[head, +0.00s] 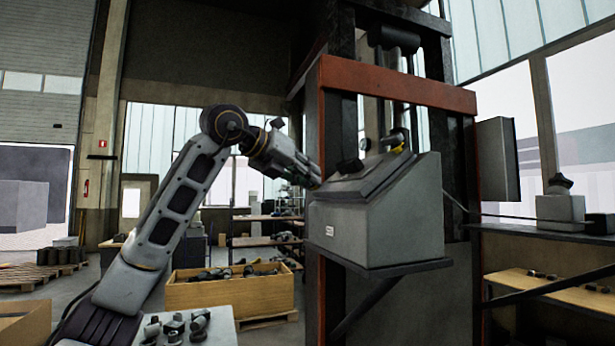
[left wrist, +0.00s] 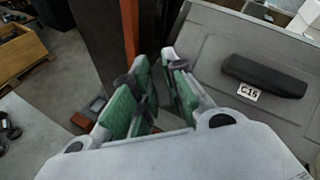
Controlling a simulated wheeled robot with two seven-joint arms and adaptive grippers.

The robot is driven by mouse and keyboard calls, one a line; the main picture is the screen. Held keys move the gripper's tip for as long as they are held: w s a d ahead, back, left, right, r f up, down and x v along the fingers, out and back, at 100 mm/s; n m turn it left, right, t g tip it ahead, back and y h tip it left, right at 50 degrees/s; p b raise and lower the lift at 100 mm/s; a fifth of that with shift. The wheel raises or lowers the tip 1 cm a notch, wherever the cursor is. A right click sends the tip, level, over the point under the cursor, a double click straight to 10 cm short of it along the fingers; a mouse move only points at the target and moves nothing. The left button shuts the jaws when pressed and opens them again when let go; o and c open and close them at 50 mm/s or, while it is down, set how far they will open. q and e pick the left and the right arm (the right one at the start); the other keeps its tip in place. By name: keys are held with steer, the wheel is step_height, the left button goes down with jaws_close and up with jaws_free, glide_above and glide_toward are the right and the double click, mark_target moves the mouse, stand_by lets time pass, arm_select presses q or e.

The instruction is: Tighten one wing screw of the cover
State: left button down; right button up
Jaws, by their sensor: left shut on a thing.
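The cover shows in the left wrist view as a grey panel (left wrist: 215,45) with a dark handle (left wrist: 265,75) and a label reading C15. In the head view it belongs to a grey box (head: 400,225) with a sloping dark top, on a bracket shelf. My left gripper (head: 314,175) reaches the left upper edge of this box. In the left wrist view its green-padded fingers (left wrist: 158,88) stand at the cover's left edge, closed on a small part. That part is mostly hidden by the fingers; it appears to be a wing screw. My right gripper is not in view.
A red and black press frame (head: 400,88) stands around and behind the box. A wooden crate of parts (head: 230,292) and a small table with loose parts (head: 222,330) stand below my left arm. A workbench (head: 560,285) is at the right.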

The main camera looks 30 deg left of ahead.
arm_select(q)
steer(key=shift+m+h, duration=1.5)
steer(key=shift+m, duration=0.9)
steer(key=shift+m+g+h+p, duration=0.4)
steer(key=shift+m, duration=0.1)
steer(key=shift+m+h+p, duration=0.35)
steer(key=shift+m+h, duration=0.05)
steer(key=shift+m, duration=0.5)
steer(key=shift+m+g+h+p, duration=0.7)
steer(key=shift+m+g, duration=0.1)
steer(key=shift+m, duration=0.6)
